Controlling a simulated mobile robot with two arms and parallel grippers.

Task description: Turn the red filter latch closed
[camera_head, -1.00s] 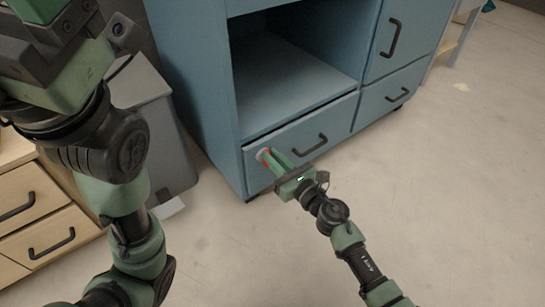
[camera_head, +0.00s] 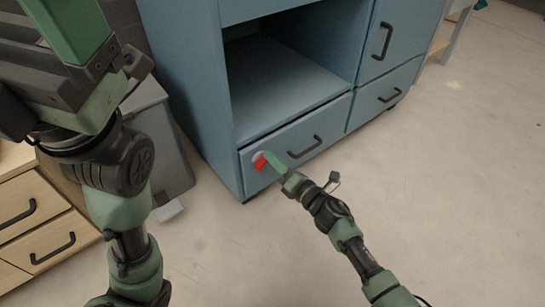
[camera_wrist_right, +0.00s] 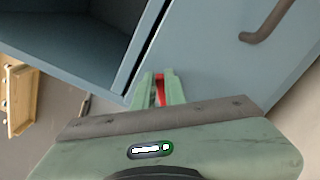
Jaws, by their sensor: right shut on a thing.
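The red filter latch (camera_head: 260,162) is on the front of the blue cabinet's lower left drawer, near its left end, with a pale round base behind it. My right gripper (camera_head: 268,157) is at the latch, its green fingers shut on it. In the right wrist view the red latch (camera_wrist_right: 161,92) shows between the two fingers (camera_wrist_right: 160,76); the fingers hide part of it. My left gripper (camera_head: 72,28) is close to the head camera at the top left, away from the latch. Its fingertips are cut off by the frame.
The blue cabinet (camera_head: 185,75) has an open compartment above the drawer. A dark drawer handle (camera_head: 304,147) is right of the latch. A grey bin (camera_head: 168,140) and a wooden drawer unit (camera_head: 30,215) stand at the left. The floor (camera_head: 440,190) at the right is clear.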

